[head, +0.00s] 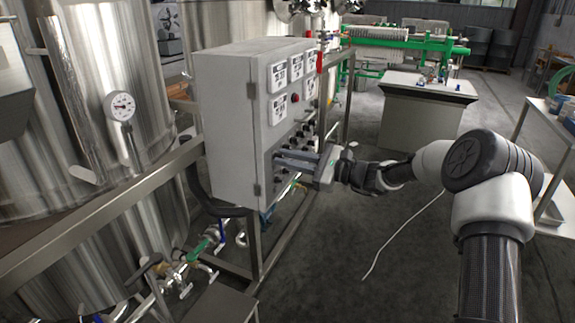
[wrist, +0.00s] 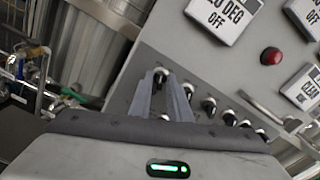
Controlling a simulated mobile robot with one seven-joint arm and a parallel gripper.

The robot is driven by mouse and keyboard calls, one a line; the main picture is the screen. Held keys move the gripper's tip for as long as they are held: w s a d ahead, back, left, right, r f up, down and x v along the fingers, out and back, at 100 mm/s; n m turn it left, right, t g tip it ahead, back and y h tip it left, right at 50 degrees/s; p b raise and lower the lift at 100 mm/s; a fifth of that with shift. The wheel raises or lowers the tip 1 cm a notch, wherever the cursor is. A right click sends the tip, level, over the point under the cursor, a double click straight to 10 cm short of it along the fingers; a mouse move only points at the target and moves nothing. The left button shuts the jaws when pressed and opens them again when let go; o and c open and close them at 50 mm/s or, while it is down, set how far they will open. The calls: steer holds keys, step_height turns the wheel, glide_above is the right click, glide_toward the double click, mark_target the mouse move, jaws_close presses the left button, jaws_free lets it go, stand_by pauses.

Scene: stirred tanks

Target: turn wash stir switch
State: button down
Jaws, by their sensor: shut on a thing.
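A grey control box (head: 235,130) stands left of centre in the head view, with a row of black switch knobs on its front. My gripper (head: 280,160) reaches from the right to the lower near end of that front. In the wrist view, my gripper (wrist: 168,82) has its two fingers closed around a black switch knob (wrist: 160,74) at the left end of the knob row. The fingers partly hide this knob. I cannot read a label that tells whether it is the wash stir switch. More black knobs (wrist: 209,106) run to the right of it.
White label plates (head: 278,77) and a red button (wrist: 271,56) sit above the knobs. A metal door handle (wrist: 268,108) is near the row. Steel tanks (head: 105,80) and a rail stand left; valves and pipes (head: 185,265) lie below.

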steer(key=shift+n+b, duration=0.35)
steer(key=shift+n, duration=0.15)
steer(key=c, duration=1.9)
jaws_free()
steer(key=shift+o, duration=0.2)
steer(key=p+v, duration=0.2)
steer(key=v, duration=1.5)
steer(key=shift+d, duration=0.2)
steer(key=shift+s, duration=0.1)
